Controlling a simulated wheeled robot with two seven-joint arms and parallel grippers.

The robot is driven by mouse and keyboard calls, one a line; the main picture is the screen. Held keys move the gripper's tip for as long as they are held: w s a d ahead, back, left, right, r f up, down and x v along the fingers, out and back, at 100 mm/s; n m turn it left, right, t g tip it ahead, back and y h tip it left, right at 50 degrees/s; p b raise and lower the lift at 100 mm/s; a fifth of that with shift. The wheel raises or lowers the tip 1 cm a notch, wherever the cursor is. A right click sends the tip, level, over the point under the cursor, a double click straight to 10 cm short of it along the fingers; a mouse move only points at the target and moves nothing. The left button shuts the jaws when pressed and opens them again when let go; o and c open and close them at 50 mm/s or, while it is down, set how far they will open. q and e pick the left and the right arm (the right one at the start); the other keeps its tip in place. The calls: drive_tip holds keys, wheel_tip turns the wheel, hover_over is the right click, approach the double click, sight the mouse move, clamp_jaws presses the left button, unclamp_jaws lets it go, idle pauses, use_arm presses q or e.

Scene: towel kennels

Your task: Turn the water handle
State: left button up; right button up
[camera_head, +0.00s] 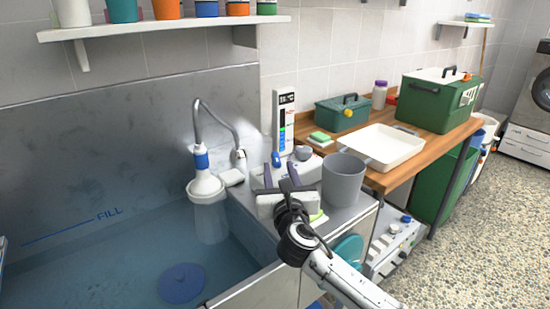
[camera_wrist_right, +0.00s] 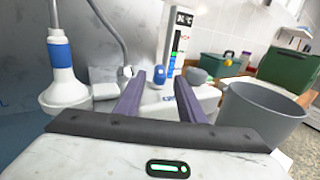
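A small blue handle (camera_head: 276,158) sits on the front of a white unit (camera_head: 312,166) below a gauge panel (camera_head: 284,120). A rounded grey knob (camera_head: 303,153) is just right of it. I cannot tell which one is the water handle. In the right wrist view the blue handle (camera_wrist_right: 159,76) appears between my fingertips, beyond them, and the grey knob (camera_wrist_right: 197,76) is to their right. My right gripper (camera_head: 279,169) is open and empty, its purple fingers (camera_wrist_right: 161,88) pointing at the unit. My left gripper is not in view.
A shower head (camera_head: 205,187) hangs over the water-filled tub (camera_head: 120,245); a pale column shows below it. A grey bucket (camera_head: 343,180) stands close right of my right gripper. A white tray (camera_head: 382,146) and green boxes (camera_head: 440,101) are on the wooden counter.

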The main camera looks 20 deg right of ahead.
sight(276, 156)
drive_tip(key=w, duration=0.4)
drive_tip(key=w+d, duration=0.1)
drive_tip(key=w, duration=0.1)
drive_tip(key=shift+w+f+b, duration=0.1)
drive_tip(key=shift+w+b, duration=0.1)
drive_tip(key=shift+b, duration=0.15)
clamp_jaws()
